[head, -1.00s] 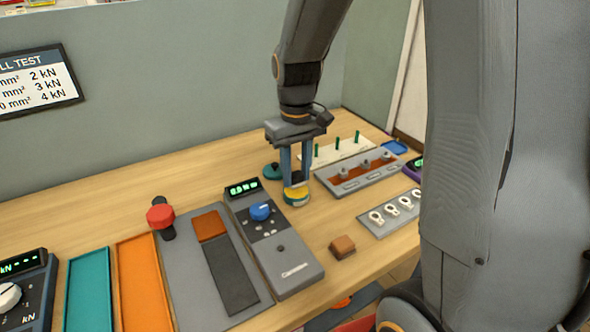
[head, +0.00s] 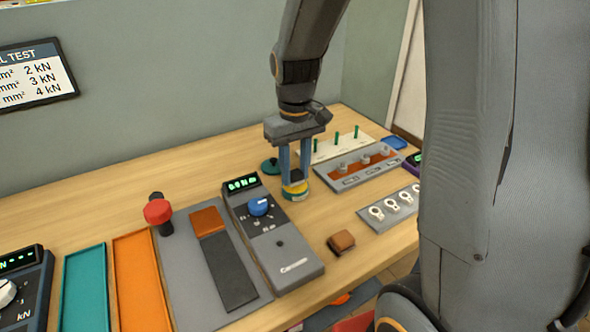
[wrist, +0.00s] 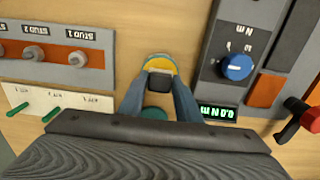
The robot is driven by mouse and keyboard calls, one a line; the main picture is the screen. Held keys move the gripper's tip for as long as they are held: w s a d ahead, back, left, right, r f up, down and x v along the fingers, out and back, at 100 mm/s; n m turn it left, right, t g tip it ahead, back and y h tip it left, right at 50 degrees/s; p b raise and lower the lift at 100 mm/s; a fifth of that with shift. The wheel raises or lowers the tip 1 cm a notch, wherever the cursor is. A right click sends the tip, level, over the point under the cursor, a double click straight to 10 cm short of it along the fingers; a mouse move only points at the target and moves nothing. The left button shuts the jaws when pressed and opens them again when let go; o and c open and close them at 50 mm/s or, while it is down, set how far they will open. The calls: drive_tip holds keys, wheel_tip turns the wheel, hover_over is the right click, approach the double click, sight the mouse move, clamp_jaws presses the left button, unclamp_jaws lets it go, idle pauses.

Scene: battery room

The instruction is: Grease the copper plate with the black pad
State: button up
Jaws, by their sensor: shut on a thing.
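My gripper (head: 295,176) points down and is shut on a small black pad (wrist: 159,82). The pad is over a round tin with yellow contents (head: 296,190), which also shows in the wrist view (wrist: 160,63). The pad looks at or very near the yellow surface; I cannot tell whether it touches. The copper plate (head: 346,173) is a reddish-brown strip in a grey tray to the right of my gripper, with several grey studs standing on it. In the wrist view, the copper strip (wrist: 63,60) lies to the left, with stud labels beside it.
A teal disc (head: 270,166) lies behind the tin. A grey meter with a blue knob (head: 258,206) stands left of it. A white board with green pegs (head: 337,147) lies behind the stud tray. A brown block (head: 341,242) and a lug tray (head: 391,210) are in front.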

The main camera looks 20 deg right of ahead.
sight(295, 172)
drive_tip(key=shift+f, duration=0.45)
idle(0.4)
drive_tip(key=shift+s+f, duration=0.1)
idle(1.8)
drive_tip(key=shift+r+p, duration=3.4)
drive_tip(key=shift+r, duration=0.2)
